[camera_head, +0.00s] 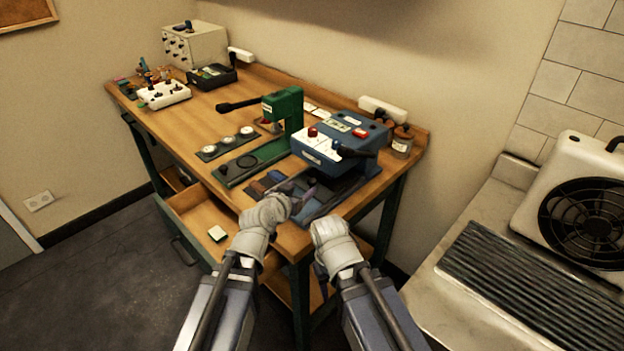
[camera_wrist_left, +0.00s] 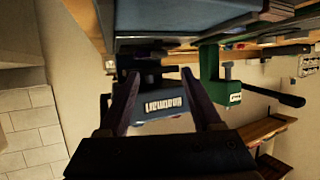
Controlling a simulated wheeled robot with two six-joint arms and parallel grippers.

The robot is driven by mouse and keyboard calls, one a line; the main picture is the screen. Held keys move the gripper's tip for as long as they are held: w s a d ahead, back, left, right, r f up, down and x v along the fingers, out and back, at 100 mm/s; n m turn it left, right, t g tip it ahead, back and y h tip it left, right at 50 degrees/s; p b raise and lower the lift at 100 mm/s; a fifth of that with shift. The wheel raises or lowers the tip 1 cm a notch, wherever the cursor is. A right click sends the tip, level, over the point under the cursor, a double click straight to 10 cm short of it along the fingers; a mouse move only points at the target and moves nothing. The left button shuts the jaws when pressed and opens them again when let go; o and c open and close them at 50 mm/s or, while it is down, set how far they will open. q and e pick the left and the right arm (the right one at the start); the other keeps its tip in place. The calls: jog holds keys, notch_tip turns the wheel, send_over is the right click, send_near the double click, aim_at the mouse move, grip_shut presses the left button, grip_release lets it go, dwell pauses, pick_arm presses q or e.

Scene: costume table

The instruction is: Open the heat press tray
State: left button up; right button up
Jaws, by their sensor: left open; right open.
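The blue heat press (camera_head: 340,140) stands at the table's near right corner, with a red knob, a white front panel and a black lever. A dark blue flat piece (camera_head: 318,207), perhaps its tray, lies in front, partly hidden by my grippers. My left gripper (camera_head: 300,190) is open just in front of the press, low over the table. In the left wrist view, a blue body with a white lettered label (camera_wrist_left: 163,105) shows between the two open fingers (camera_wrist_left: 170,100), which appear empty. My right gripper (camera_head: 318,213) is beside it at the table's near edge; its fingers are hard to make out.
A green press (camera_head: 286,108) and a strip with round pieces (camera_head: 228,143) stand left of the heat press. A jar (camera_head: 402,142) is behind it at the right. An open drawer (camera_head: 185,197) juts out below. A counter with a fan unit (camera_head: 580,205) stands at the right.

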aim_at(312, 181)
pick_arm(q)
jog(key=b+x, duration=0.3)
jog(key=x, duration=0.5)
jog(key=shift+s, duration=0.1)
grip_shut()
dwell(0.4)
dwell(0.9)
